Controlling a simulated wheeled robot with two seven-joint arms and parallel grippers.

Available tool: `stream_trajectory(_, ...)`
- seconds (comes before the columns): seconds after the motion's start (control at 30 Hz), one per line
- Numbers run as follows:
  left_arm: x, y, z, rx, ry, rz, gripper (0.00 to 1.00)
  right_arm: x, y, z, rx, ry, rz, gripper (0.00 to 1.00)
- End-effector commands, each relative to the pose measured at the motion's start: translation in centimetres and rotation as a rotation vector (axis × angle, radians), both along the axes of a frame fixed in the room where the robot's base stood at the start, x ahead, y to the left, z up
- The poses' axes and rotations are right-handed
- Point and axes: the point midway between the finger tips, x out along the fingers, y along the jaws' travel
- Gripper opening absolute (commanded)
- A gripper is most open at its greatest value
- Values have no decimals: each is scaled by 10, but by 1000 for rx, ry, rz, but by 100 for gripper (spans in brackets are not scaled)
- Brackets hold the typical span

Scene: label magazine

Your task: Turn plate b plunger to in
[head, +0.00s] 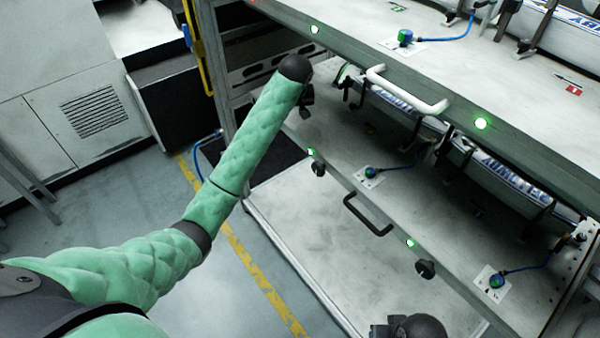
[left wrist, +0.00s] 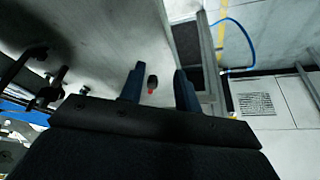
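My left gripper (head: 307,98) is at the front of the rack's lower shelf in the head view, partly hidden behind my wrist. In the left wrist view my left gripper (left wrist: 158,70) is open, with two blue fingers apart and nothing between them in contact. A small black knob with a red spot (left wrist: 152,82) shows in the gap between the fingers, beyond them. In the head view black plunger knobs (head: 319,169) and (head: 425,269) stick out from the lower shelf's front edge. No readable label shows which is plate b. My right gripper cannot be made out clearly.
The upper shelf edge (head: 481,124) with its white handle (head: 405,92) overhangs the lower shelf. A black handle (head: 368,215) sits between the lower knobs. Green lights (head: 410,242) mark the edges. Open floor (head: 200,285) lies left of the rack.

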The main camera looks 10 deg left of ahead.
Motion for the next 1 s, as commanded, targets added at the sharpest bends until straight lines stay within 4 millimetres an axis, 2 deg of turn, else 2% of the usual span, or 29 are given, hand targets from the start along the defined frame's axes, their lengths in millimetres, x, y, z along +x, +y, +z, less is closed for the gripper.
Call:
stream_trajectory(0.1,11,-5,8,-4,-62,-60,33,0,0,1,0,0,0,36)
stream_trajectory(0.27,16,-19,25,-14,-137,-120,33,0,0,1,0,0,0,36)
stream_trajectory(0.4,12,-34,41,-21,-211,-187,33,0,0,6,0,0,0,36)
stream_trajectory(0.63,-18,-53,38,-30,-236,-263,33,0,0,35,0,0,0,36)
stream_trajectory(1.0,-70,-68,12,-46,-188,-314,33,0,0,70,0,0,0,36)
